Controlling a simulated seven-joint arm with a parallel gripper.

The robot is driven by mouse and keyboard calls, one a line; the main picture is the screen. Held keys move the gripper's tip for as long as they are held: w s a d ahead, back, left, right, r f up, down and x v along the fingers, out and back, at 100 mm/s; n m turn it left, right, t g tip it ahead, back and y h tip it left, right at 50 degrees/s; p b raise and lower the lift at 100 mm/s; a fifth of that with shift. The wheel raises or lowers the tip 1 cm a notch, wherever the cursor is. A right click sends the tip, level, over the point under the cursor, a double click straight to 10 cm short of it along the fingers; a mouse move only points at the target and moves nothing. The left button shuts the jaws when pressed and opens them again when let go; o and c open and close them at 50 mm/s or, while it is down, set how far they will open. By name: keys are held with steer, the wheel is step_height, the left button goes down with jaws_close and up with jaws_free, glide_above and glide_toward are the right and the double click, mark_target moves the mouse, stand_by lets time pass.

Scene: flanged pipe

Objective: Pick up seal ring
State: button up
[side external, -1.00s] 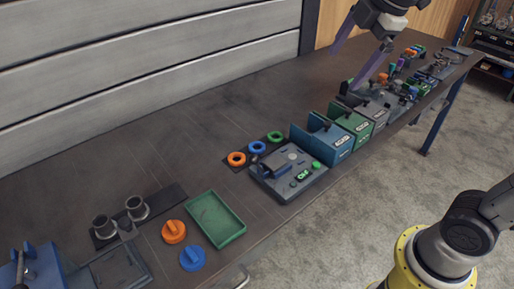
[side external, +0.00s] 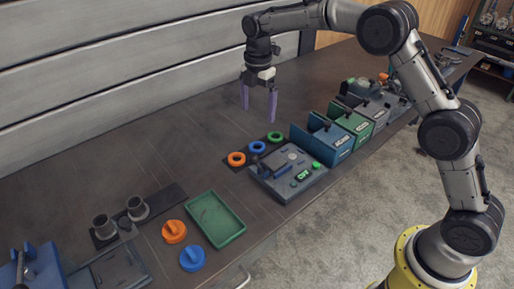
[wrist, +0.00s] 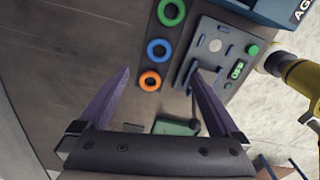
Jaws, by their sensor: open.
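Three rings lie in a row on a dark strip: an orange ring (side external: 236,159), a blue ring (side external: 257,147) and a green ring (side external: 275,136). In the wrist view the green ring (wrist: 171,12) is at the top, the blue ring (wrist: 159,49) below it and the orange ring (wrist: 150,81) lowest. Which one is the seal ring I cannot tell. My gripper (side external: 259,115) is open and empty, pointing down above the bench behind the rings. In the wrist view its purple fingers (wrist: 160,82) stand wide apart, with the orange ring seen between them.
A grey fixture plate (side external: 288,184) with a green display sits just in front of the rings. Labelled bins (side external: 322,139) stand to the right. A green tray (side external: 215,220), orange knob (side external: 174,232), blue knob (side external: 193,258) and grey flanged pipes (side external: 137,209) lie left. The bench behind the rings is clear.

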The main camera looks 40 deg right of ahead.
mark_target(257, 146)
step_height(257, 146, down, 12)
steer(key=shift+a+f, duration=0.15)
steer(key=shift+f, duration=0.1)
steer(key=c, duration=1.4)
steer(key=shift+r, duration=0.15)
